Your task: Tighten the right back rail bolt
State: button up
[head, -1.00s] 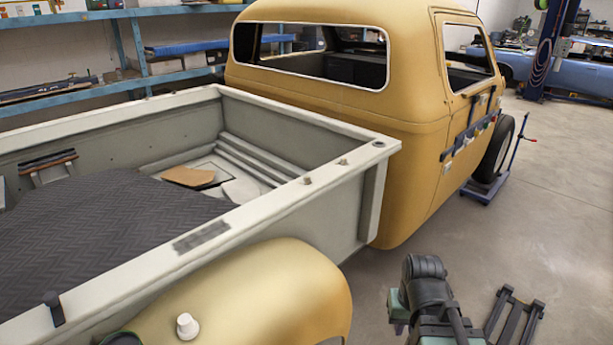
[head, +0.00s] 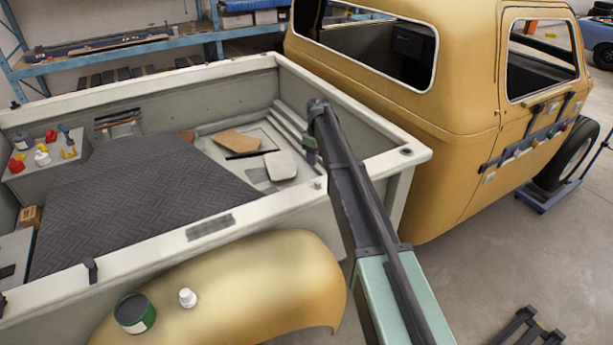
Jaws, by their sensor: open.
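A small pale bolt-like stub (head: 318,184) stands on the near bed rail (head: 270,208), just left of my arm. A dark upright fitting (head: 90,270) sits on the same rail farther left. I cannot tell for certain which of these is the right back rail bolt. My arm reaches up from the lower right across the near rail. My gripper (head: 310,155) is small at the arm's far end, over the bed's front corner. It is open and apart from both fittings; its fingers are hard to make out.
A green can (head: 134,312) and a white bottle (head: 187,298) stand on the yellow fender (head: 250,290). A dark mat (head: 130,205) covers much of the bed. Bottles and tools (head: 45,150) stand at the left. The yellow cab (head: 450,120) rises close right of my arm.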

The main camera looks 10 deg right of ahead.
aim_at(317, 182)
notch_tip(317, 182, down, 11)
jog(key=b, duration=1.1)
jog(key=shift+f, duration=0.15)
grip_shut()
